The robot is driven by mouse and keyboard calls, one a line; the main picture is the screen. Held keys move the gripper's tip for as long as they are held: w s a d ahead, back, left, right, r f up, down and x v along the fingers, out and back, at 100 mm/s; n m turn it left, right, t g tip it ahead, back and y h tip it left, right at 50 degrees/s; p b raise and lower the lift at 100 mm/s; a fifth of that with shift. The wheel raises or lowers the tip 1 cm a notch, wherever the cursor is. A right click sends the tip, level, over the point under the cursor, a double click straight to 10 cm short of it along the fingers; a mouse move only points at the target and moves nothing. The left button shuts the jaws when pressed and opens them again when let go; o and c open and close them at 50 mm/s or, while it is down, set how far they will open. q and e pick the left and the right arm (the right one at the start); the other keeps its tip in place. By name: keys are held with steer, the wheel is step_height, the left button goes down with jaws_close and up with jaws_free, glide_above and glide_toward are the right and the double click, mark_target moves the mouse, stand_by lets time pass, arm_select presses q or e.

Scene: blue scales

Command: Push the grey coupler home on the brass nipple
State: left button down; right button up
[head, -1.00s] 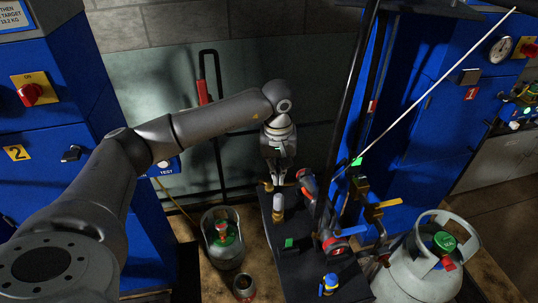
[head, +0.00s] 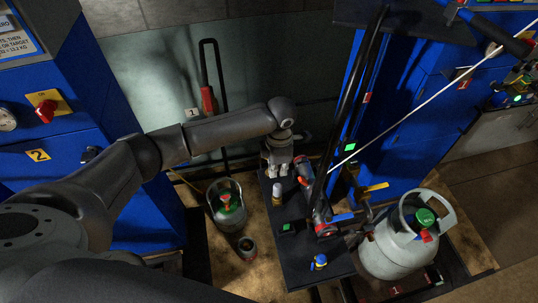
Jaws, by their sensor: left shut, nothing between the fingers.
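My left gripper (head: 277,171) is shut and empty. It points down over the far end of the black bench top (head: 300,260). Just in front of its fingertips stands a small upright fitting with a pale grey cylinder (head: 277,188) over a brass-coloured lower part (head: 277,201). I take the grey piece for the coupler and the brass part for the nipple; the view is too small to tell how far one sits over the other. The fingertips appear close behind the grey piece; contact cannot be told. My right gripper is not in view.
A red-and-grey part (head: 305,172) lies right of the gripper, beside dark upright posts. A green block (head: 287,227) and a blue-and-yellow fitting (head: 320,262) are on the bench. Gas cylinders stand left (head: 227,207) and right (head: 390,247). A pale rod (head: 430,95) slants across the right.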

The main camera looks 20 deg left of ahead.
mark_target(277, 187)
arm_select(q)
steer(key=shift+s+d+n+p, duration=0.15)
steer(key=shift+n+p, duration=0.25)
steer(key=shift+n, duration=0.6)
steer(key=shift+f+b, duration=2)
steer(key=shift+f, duration=0.95)
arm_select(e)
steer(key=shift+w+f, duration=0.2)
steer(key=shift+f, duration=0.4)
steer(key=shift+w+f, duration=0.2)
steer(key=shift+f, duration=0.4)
arm_select(q)
steer(key=shift+f+b, duration=0.4)
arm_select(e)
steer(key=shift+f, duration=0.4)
arm_select(q)
steer(key=shift+s+f, duration=0.2)
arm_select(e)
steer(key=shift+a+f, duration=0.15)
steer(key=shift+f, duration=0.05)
arm_select(q)
steer(key=shift+w+r+p, duration=0.15)
steer(key=shift+r+p, duration=0.35)
steer(key=shift+r, duration=1.45)
step_height(277, 187, up, 11)
steer(key=shift+f, duration=0.15)
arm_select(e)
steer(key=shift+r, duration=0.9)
